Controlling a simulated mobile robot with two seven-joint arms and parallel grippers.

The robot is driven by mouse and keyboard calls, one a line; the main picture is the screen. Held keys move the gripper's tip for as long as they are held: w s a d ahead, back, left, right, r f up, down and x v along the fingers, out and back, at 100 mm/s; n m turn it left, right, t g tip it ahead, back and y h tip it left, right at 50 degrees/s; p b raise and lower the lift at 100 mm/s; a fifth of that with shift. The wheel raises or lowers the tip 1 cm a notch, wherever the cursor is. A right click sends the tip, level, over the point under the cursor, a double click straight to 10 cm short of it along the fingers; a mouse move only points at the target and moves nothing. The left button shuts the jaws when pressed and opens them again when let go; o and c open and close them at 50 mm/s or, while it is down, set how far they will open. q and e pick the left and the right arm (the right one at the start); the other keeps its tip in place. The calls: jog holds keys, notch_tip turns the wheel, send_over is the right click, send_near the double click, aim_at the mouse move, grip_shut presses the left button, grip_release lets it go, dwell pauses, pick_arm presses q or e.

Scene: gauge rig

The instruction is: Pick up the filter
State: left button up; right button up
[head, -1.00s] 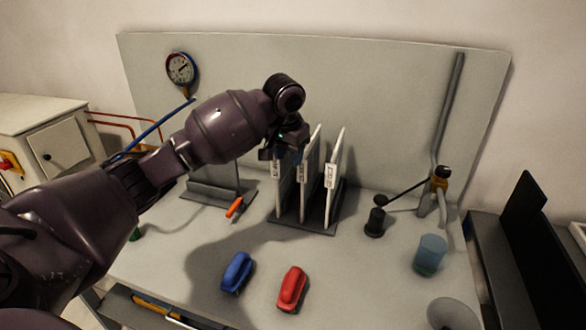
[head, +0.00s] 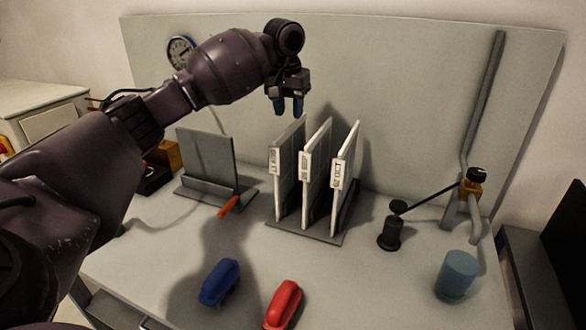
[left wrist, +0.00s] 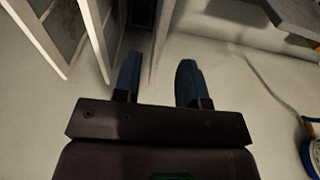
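Three thin white upright panels stand side by side in a dark rack (head: 318,239): a left one (head: 286,170), a middle one (head: 316,170) and a right one (head: 346,175). Each has a small label on its front edge, too small to read. I take these panels to be the filters; which one is meant I cannot tell. My left gripper (head: 289,108) points down just above the left panel, fingers apart and empty. In the left wrist view the two blue fingers (left wrist: 158,82) show a gap, with panel edges (left wrist: 100,45) on the left. My right gripper is not in view.
A grey stand (head: 205,160) with an orange-handled tool (head: 229,204) is left of the rack. A blue object (head: 219,282) and a red one (head: 282,304) lie in front. A black post with a lever (head: 391,232) and a bluish cup (head: 457,275) are right.

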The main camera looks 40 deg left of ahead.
aim_at(291, 126)
pick_arm(q)
jog(key=f+b, duration=0.1)
jog(key=f, duration=0.2)
jog(key=w+f+b, duration=0.1)
jog(key=f, duration=0.2)
jog(key=shift+w+a+f, duration=0.15)
jog(key=shift+w+a, duration=0.05)
jog(key=shift+f, duration=0.1)
jog(key=shift+s+r, duration=0.1)
jog(key=shift+r, duration=0.1)
jog(key=shift+c, duration=0.7)
jog(key=c, duration=0.5)
grip_shut()
